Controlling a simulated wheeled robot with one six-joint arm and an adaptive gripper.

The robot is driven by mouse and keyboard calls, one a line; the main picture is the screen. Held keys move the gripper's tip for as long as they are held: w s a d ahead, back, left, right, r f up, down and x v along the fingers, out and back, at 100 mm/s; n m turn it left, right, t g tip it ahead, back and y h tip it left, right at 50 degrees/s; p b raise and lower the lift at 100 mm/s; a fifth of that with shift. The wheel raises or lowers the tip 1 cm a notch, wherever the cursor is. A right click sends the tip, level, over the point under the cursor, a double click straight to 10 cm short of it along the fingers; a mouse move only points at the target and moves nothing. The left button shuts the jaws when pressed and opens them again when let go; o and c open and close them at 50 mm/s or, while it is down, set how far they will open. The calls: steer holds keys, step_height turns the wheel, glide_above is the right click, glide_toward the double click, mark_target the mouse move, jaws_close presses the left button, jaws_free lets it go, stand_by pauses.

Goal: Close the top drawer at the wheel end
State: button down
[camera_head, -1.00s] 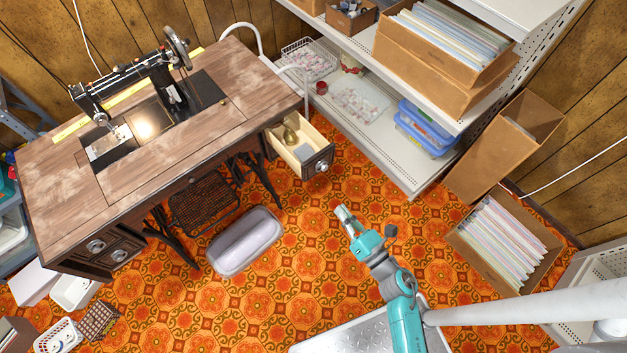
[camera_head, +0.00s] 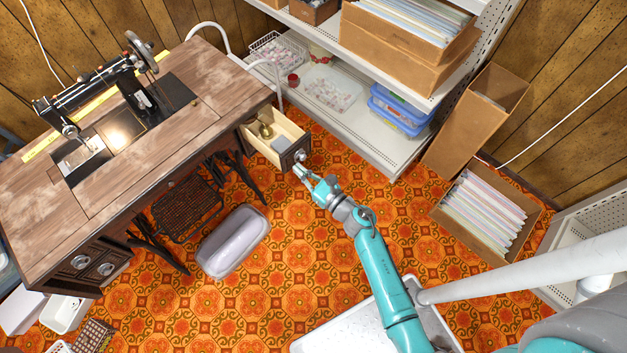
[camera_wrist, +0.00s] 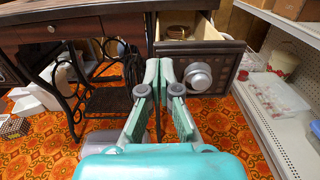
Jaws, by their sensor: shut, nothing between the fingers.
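The wheel-end top drawer (camera_head: 275,146) stands pulled out from the right end of the sewing table (camera_head: 216,88). It has a dark carved front with a round metal knob and holds a brass-coloured item and a grey block. In the wrist view the drawer front (camera_wrist: 205,68) is ahead, with its knob (camera_wrist: 198,76) just right of the fingers. My gripper (camera_head: 300,170) is shut and empty, close in front of the drawer front and just below the knob. In the wrist view my gripper (camera_wrist: 166,66) shows its fingertips together; I cannot tell whether they touch the drawer.
A white perforated shelf (camera_head: 370,140) with blue trays (camera_head: 398,108) stands right of the drawer. A grey bin (camera_head: 233,240) sits on the floor below the table. Cardboard boxes (camera_head: 490,212) of records stand at the right.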

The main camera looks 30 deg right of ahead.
mark_target(284, 157)
steer(key=shift+x, duration=2.2)
steer(key=x, duration=1.7)
steer(key=shift+w+a+f, duration=0.1)
steer(key=shift+w, duration=0.2)
steer(key=shift+s, duration=0.1)
